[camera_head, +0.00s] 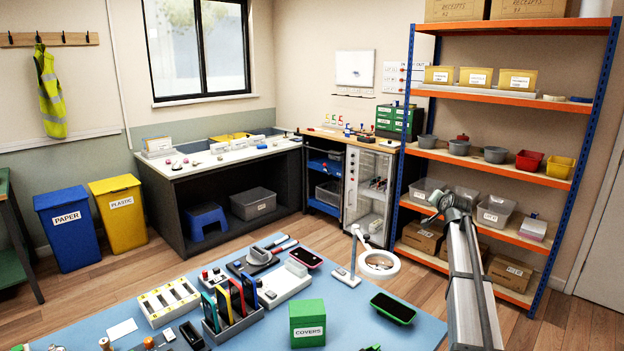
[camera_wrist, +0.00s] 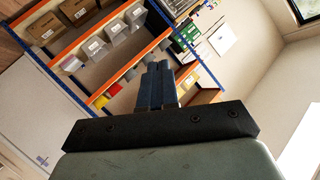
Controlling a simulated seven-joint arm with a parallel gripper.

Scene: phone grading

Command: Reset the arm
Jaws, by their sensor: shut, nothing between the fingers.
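My gripper (camera_wrist: 157,72) shows in the wrist view with its two dark fingers pressed together and nothing between them. Its dark crossbar and grey-green body fill the lower part of that view. The fingers point toward the orange-and-blue shelving (camera_wrist: 112,92), which looks tilted there; no object is in contact with them. In the head view I cannot make out the fingers. A silver beam with a grey-green end stands at the right, in front of the shelving (camera_head: 532,175), above the right edge of the blue work mat (camera_head: 345,325).
Paper (camera_head: 68,222) and plastic (camera_head: 121,212) bins stand at the left. Floor is clear behind the mat.

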